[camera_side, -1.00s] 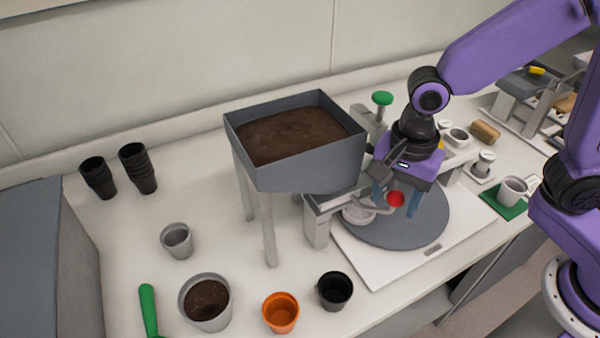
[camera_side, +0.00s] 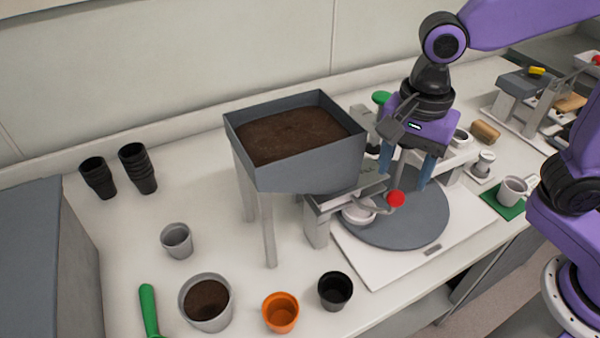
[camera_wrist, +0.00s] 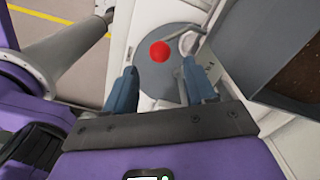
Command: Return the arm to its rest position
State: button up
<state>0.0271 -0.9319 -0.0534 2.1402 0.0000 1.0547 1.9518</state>
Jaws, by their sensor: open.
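My gripper (camera_side: 406,164) is open and empty, with its two blue fingers pointing down above the grey round turntable (camera_side: 405,222). A red knob (camera_side: 396,199) on a lever is below and close to the fingers in the side view. In the wrist view the red knob (camera_wrist: 159,51) shows beyond and between the two open fingers (camera_wrist: 160,85), apart from them. The turntable (camera_wrist: 158,82) lies behind it there. My purple arm reaches in from the upper right of the side view. A pale round cup (camera_side: 359,210) sits under the hopper's outlet, left of the knob.
The soil-filled grey hopper (camera_side: 335,168) stands on legs just left of my gripper. A green knob (camera_side: 381,97) is behind it. Pots, including an orange one (camera_side: 281,313) and a black one (camera_side: 335,291), stand in front. A white pot (camera_side: 513,189) on a green pad is at right.

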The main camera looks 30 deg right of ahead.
jog(key=shift+r, duration=0.55)
jog(key=shift+s+d+f+n, duration=0.1)
jog(key=shift+s+d+n, duration=0.15)
jog(key=shift+d+n, duration=0.3)
jog(key=s+d+f+n, duration=0.4)
jog(key=s+d+n, duration=0.8)
jog(key=n, duration=1.1)
jog(key=shift+s+d+f, duration=0.15)
jog(key=shift+s+d, duration=0.1)
jog(key=shift+d, duration=0.5)
jog(key=shift+n, duration=0.25)
